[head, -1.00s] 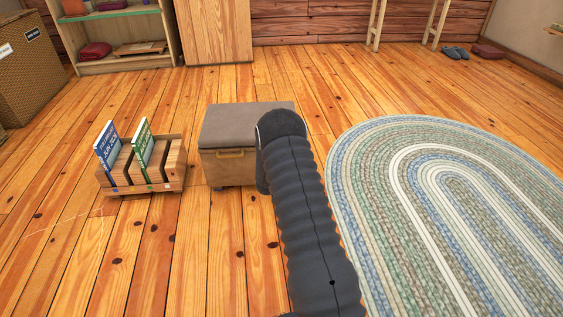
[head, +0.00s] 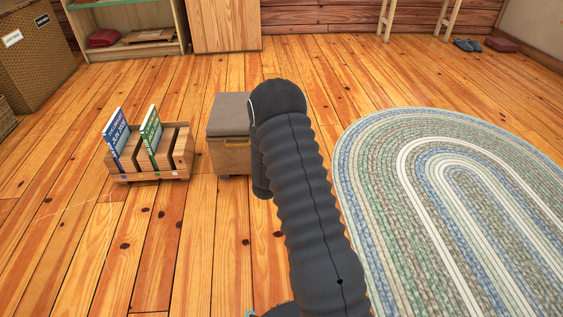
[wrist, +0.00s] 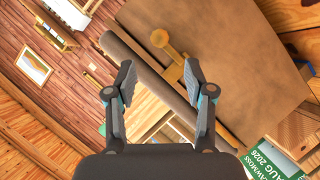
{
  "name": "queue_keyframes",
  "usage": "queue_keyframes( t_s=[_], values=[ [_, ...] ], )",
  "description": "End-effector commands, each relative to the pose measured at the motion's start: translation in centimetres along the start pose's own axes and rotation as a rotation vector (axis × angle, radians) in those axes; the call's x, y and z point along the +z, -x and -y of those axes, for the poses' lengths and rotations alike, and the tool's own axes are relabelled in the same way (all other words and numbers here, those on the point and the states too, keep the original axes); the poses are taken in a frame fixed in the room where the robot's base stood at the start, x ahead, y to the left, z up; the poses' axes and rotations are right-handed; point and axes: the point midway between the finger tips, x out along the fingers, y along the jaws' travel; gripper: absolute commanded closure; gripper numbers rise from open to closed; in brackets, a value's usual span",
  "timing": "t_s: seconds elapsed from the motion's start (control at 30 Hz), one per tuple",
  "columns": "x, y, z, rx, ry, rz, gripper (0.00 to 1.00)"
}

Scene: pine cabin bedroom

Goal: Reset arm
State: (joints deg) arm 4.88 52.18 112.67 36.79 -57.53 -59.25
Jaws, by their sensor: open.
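My arm reaches forward in the head view and hides my gripper there. In the wrist view my gripper (wrist: 159,85) is open, its two fingers spread with nothing between them. A storage box with a grey padded lid (head: 229,113) and a tan front stands just beyond my arm, its right part hidden behind the arm. The lid looks shut in the head view. In the wrist view the tan front of the box (wrist: 235,60) fills the upper right, tilted. Its brass handle (wrist: 172,50) shows beyond and between the fingertips, apart from them.
A wooden book rack (head: 175,168) with a blue book (head: 117,137) and a green book (head: 150,131) stands left of the box. A braided oval rug (head: 370,170) lies to the right. A wicker hamper (head: 38,62) is at the far left. Floor in front is clear.

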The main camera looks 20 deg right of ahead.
Motion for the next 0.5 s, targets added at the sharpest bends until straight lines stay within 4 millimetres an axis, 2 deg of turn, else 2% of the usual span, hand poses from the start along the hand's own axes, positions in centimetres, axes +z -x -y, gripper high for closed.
queue_keyframes(
  t_s=[0.2, 0.5],
  values=[
    [0.0, 1.6, 0.0, -0.001, 0.001, 0.0, 0.47],
    [0.0, 1.7, 0.0, 0.0, 0.001, 0.0, 0.47]
  ],
)
